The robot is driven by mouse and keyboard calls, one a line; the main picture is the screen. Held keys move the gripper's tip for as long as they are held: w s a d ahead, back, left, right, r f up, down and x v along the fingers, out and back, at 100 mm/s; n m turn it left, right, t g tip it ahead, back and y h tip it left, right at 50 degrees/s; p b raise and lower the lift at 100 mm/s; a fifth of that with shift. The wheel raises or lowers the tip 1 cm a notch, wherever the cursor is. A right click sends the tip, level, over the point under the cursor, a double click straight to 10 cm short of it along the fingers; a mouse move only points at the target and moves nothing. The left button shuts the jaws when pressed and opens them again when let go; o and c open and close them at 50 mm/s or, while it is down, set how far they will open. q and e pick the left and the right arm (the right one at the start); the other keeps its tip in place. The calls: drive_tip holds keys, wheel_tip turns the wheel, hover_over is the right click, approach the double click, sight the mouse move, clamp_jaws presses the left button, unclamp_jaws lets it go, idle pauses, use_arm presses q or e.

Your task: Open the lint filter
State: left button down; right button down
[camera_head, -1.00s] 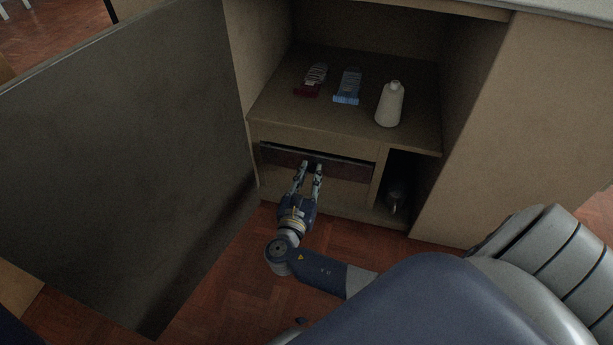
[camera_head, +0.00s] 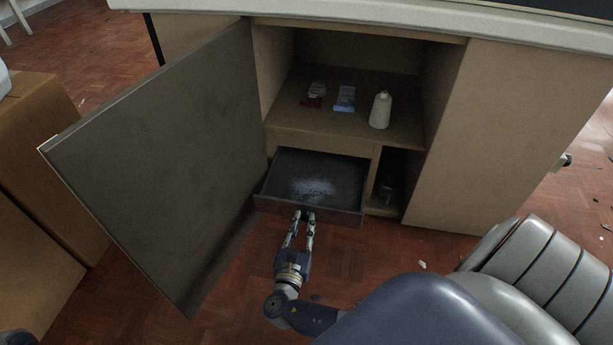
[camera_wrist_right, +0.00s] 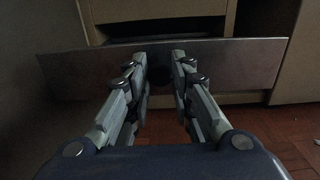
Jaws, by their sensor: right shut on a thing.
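The lint filter is a dark, shallow drawer (camera_head: 330,170) at the bottom of the open cabinet. It is pulled out, and pale lint lies on its dark mesh floor. Its front panel (camera_wrist_right: 225,62) spans the right wrist view. My right gripper (camera_head: 304,216) is at the middle of that front, its fingers shut on a small dark knob (camera_wrist_right: 160,75), which the fingers partly hide.
The grey cabinet door (camera_head: 165,165) stands open at the left. A white bottle (camera_head: 380,111), a blue packet (camera_head: 345,98) and a red-and-white packet (camera_head: 314,95) are on the shelf above. A dark compartment (camera_head: 390,175) is right of the drawer. Floor in front is mostly clear.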

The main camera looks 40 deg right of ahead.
drive_tip(key=shift+s+a, duration=0.5)
drive_tip(key=shift+a, duration=0.05)
drive_tip(key=c, duration=1.4)
unclamp_jaws()
drive_tip(key=shift+r, duration=0.1)
wheel_tip(320, 180, up, 10)
